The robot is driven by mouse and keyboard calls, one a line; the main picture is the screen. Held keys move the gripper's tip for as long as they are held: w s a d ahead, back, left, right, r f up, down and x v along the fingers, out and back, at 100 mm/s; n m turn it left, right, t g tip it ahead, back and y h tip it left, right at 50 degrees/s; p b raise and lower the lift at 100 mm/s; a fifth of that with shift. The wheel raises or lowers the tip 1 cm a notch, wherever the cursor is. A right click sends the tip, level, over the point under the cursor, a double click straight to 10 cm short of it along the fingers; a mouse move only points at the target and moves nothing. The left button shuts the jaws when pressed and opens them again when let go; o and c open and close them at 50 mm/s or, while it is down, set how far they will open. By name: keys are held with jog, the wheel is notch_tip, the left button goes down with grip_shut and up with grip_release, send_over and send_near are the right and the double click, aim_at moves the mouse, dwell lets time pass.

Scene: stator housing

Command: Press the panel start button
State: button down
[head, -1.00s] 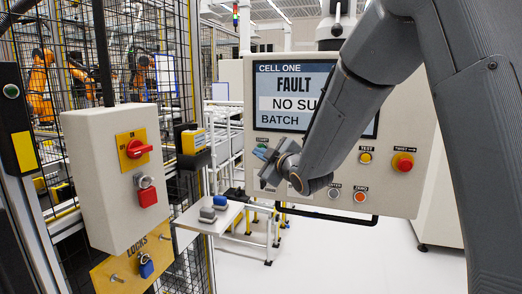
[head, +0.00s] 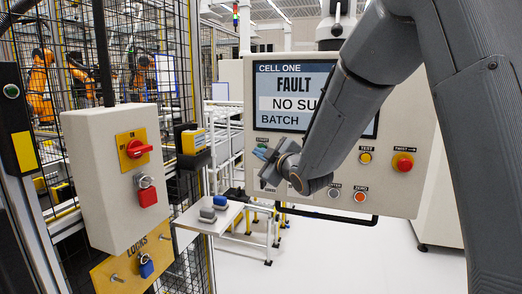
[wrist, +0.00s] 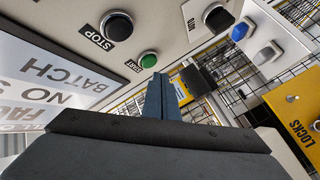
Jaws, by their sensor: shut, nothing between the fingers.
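The green start button (wrist: 148,60) sits on the grey panel face, with its START label beside it in the wrist view. In the head view the start button (head: 261,146) is small and partly hidden by my gripper (head: 262,155). My gripper is shut and empty, its blue-grey fingers held together in front of the panel's lower left. In the wrist view the fingertips of my gripper (wrist: 160,78) are close to the green button, just below and right of it. I cannot tell whether they touch it. The panel screen (head: 290,82) reads FAULT.
A black STOP button (wrist: 117,25) is next to the start button. A yellow TEST button (head: 365,158), a red stop knob (head: 403,162) and an orange ZERO button (head: 359,197) are farther right. A grey switch box (head: 110,185) and mesh fence stand at left.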

jog(key=shift+w, duration=0.1)
jog(key=shift+w+d, duration=0.15)
jog(key=shift+w, duration=0.2)
jog(key=shift+w+d+b, duration=0.15)
jog(key=shift+w+b, duration=0.3)
dwell(1.0)
jog(key=shift+s+a, duration=0.3)
jog(key=shift+s, duration=0.6)
jog(key=shift+s+a+b, duration=0.15)
jog(key=shift+s+a, duration=0.2)
jog(key=shift+s, duration=0.6)
jog(key=shift+s+a+b, duration=0.2)
jog(key=shift+s+a, duration=0.15)
jog(key=shift+s, duration=0.55)
jog(key=shift+s+a+b, duration=0.15)
jog(key=shift+s+a, duration=0.2)
jog(key=shift+s, duration=0.6)
